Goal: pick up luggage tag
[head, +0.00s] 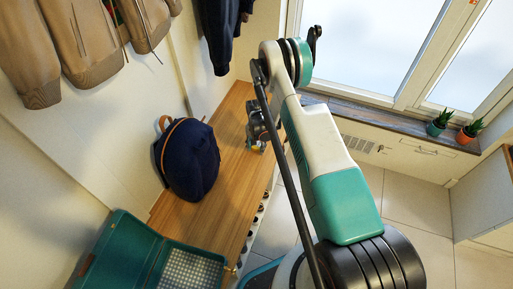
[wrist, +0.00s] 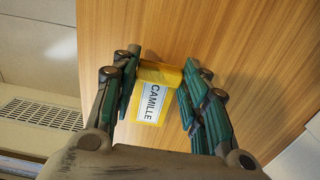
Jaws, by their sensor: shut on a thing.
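The luggage tag (wrist: 153,100) is yellow with a white label reading CAMILLE. In the wrist view it sits between the two green finger pads of my gripper (wrist: 160,88), which is shut on it. The wooden bench top (wrist: 230,30) lies behind the tag; I cannot tell whether the tag touches it. In the head view my gripper (head: 259,140) is at the bench's far right part, partly hidden by my arm. A small bit of the tag may show there, too small to make out.
A navy bag (head: 188,160) with a tan handle stands on the bench. An open teal case (head: 125,250) lies at the near left. Jackets (head: 85,45) hang above. Potted plants (head: 440,122) stand on the window sill. Bench surface between bag and gripper is clear.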

